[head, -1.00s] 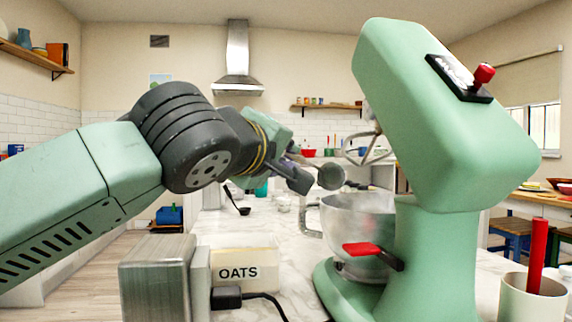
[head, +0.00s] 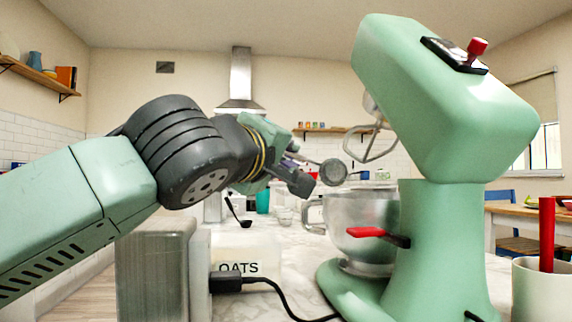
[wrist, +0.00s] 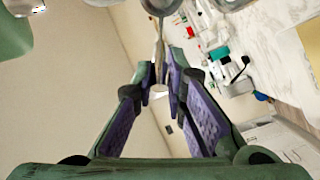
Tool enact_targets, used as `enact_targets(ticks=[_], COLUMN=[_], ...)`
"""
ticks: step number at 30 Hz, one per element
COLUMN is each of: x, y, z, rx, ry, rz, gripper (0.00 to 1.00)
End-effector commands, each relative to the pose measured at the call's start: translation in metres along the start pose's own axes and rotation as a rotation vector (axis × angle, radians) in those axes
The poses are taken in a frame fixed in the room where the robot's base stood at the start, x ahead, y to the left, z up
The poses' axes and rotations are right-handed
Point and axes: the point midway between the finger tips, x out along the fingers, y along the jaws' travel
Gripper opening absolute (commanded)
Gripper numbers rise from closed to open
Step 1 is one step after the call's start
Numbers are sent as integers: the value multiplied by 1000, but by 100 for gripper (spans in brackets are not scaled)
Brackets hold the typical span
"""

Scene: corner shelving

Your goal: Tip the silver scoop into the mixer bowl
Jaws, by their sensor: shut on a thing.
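The silver scoop (head: 333,172) is in my gripper (head: 297,172), its round end pointing right toward the mixer. The head view shows this end as a nearly full disc; I cannot tell whether anything is in it. In the wrist view the scoop's handle (wrist: 159,45) runs between the fingers of my gripper (wrist: 160,88), and its round end is cut by the top edge. The steel mixer bowl (head: 350,222) stands under the raised mixer head. The scoop is above the bowl's left rim, apart from it in the picture. The bowl's inside is hidden.
The green mixer (head: 440,110) fills the right, with its beater (head: 372,143) hanging just right of the scoop. An oats box (head: 240,250), a metal block (head: 155,265) and a black cable (head: 285,295) are in front. A white pot (head: 535,290) stands at right.

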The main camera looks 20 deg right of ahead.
Motion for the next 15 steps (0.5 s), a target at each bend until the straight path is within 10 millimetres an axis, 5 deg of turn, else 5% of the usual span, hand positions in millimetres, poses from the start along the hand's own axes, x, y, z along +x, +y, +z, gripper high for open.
enact_targets(ticks=[15], x=[-4], y=[-8], z=[5], rx=[0], ry=[40], rz=[69], gripper=[0])
